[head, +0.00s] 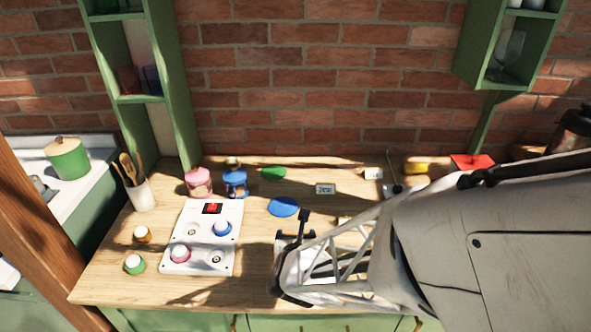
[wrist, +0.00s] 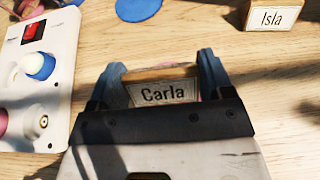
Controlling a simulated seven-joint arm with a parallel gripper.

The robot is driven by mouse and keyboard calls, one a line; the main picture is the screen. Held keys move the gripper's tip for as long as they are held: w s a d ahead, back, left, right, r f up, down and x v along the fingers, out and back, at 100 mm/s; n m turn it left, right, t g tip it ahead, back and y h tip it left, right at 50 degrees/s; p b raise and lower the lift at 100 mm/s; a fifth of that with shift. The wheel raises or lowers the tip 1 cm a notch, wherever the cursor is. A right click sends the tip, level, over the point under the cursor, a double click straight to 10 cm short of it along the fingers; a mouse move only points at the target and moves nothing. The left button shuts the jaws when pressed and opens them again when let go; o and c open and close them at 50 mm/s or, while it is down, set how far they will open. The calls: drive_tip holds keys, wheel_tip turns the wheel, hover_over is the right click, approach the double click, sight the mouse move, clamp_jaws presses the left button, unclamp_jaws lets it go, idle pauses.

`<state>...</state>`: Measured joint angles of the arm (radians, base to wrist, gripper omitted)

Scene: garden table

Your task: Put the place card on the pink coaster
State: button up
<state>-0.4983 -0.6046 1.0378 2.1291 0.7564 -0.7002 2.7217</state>
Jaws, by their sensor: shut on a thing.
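My gripper (wrist: 160,74) is shut on a place card (wrist: 165,94) that reads "Carla". The card sits upright between the two blue fingers in the wrist view. In the head view my gripper (head: 291,258) is low over the front middle of the table, and the arm hides the card there. A little pink shows at the card's edge in the wrist view; I cannot tell whether it is the pink coaster or whether the card touches it. No pink coaster shows clearly in the head view.
A second card, "Isla" (wrist: 274,18), stands ahead on the right. A blue coaster (head: 283,207) and a green coaster (head: 273,173) lie further back. A white panel (head: 205,238) with knobs and a red switch is left of my gripper. Jars (head: 199,183) stand behind it.

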drive_tip(key=shift+f, duration=0.1)
drive_tip(key=shift+f, duration=1.65)
drive_tip(key=shift+f, duration=0.15)
drive_tip(key=o, duration=0.9)
drive_tip(key=shift+r, duration=0.2)
drive_tip(key=shift+s+r, duration=0.2)
drive_tip(key=shift+s, duration=0.35)
drive_tip(key=shift+v, duration=5.4)
